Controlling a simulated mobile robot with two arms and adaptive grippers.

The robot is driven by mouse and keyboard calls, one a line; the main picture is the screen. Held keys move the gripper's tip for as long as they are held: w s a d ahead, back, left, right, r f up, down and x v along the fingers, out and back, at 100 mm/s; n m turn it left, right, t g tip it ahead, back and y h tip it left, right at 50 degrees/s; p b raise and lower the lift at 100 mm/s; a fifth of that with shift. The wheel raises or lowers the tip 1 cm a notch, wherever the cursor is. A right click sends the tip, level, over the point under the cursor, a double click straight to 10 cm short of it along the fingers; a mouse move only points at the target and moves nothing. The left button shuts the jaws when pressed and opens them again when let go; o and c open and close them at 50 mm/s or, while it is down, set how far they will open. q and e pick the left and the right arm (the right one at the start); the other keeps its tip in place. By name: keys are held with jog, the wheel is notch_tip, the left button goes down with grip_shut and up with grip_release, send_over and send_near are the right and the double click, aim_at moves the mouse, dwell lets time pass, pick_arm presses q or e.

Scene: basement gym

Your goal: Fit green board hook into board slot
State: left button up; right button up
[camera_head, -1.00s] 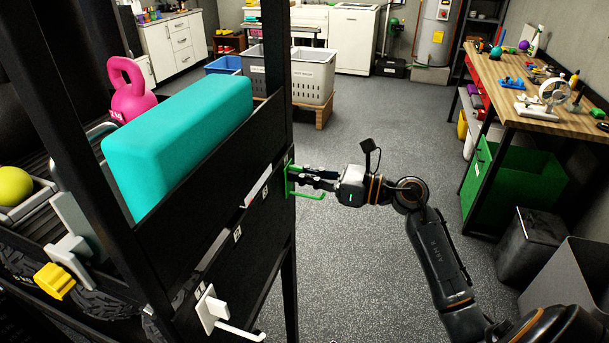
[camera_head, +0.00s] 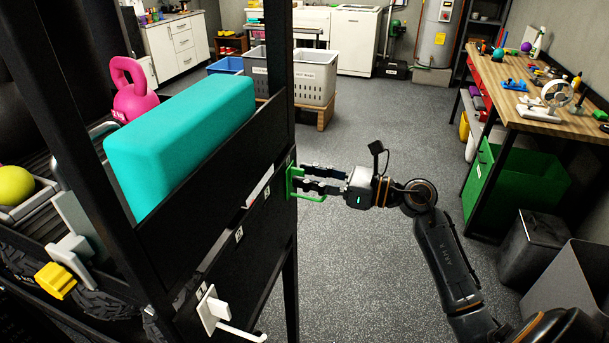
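The green board hook (camera_head: 291,183) is at the right end of the black board (camera_head: 228,262) on the side of the rack. Its back plate lies against the board, and its arm sticks out to the right. The slot behind it is hidden. My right gripper (camera_head: 303,178) is beside the hook, its two fingers spread with a gap between them. The fingertips are close to the hook; I cannot tell whether they touch it. My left gripper is not in view.
A white hook (camera_head: 214,312) sits lower on the board. A teal block (camera_head: 180,140) and a pink kettlebell (camera_head: 131,92) rest on the rack. A workbench (camera_head: 515,108) stands at right, with a green bin (camera_head: 520,180) under it. The middle floor is clear.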

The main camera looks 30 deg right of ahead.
jog(key=v, duration=1.1)
